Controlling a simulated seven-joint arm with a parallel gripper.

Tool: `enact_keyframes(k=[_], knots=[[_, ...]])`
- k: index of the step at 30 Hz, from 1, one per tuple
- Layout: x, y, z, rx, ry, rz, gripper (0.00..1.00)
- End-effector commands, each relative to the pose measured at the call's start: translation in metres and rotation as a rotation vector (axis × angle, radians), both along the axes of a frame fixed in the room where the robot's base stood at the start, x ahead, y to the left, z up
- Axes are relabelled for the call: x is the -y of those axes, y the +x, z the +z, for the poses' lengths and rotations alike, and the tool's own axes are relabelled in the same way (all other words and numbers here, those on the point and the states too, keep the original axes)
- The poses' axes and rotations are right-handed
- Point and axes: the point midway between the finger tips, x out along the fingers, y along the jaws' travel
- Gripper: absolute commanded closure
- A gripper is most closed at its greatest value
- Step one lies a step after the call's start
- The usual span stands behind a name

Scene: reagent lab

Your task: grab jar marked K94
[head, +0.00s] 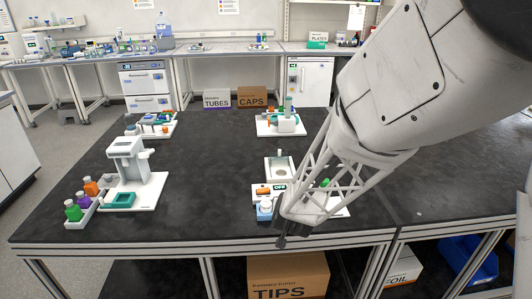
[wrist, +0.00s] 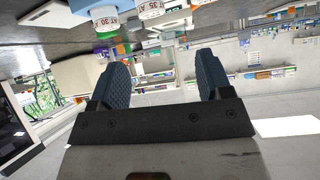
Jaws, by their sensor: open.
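No label reading K94 can be made out in either view. On the left of the bench in the head view, a white rack holds jars with green (head: 73,211), purple (head: 82,201) and orange (head: 91,187) caps; their labels are too small to read. My gripper (head: 283,239) hangs near the bench's front edge, right of a blue-and-white item (head: 264,211). In the wrist view my gripper (wrist: 163,80) is open with nothing between its two blue fingers.
A white instrument (head: 128,175) stands beside the left rack. A scale-like device (head: 280,168) is near my gripper, with a green-capped item (head: 327,182) partly behind my arm. Another white station (head: 280,125) stands farther back. The bench middle is clear.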

Motion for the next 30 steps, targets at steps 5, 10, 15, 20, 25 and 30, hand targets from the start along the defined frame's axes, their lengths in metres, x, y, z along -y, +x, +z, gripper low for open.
enact_keyframes(k=[5, 10, 15, 20, 25, 30], knots=[[0.001, 0.015, -0.031, 0.068, -0.050, -0.050, 0.28], [0.003, 0.020, -0.042, 0.101, -0.076, -0.076, 0.28], [0.003, 0.021, -0.044, 0.107, -0.082, -0.080, 0.28], [0.003, 0.021, -0.043, 0.107, -0.081, -0.080, 0.28], [0.004, 0.024, -0.045, 0.106, -0.081, -0.080, 0.28], [0.006, 0.032, -0.050, 0.105, -0.081, -0.080, 0.28]])
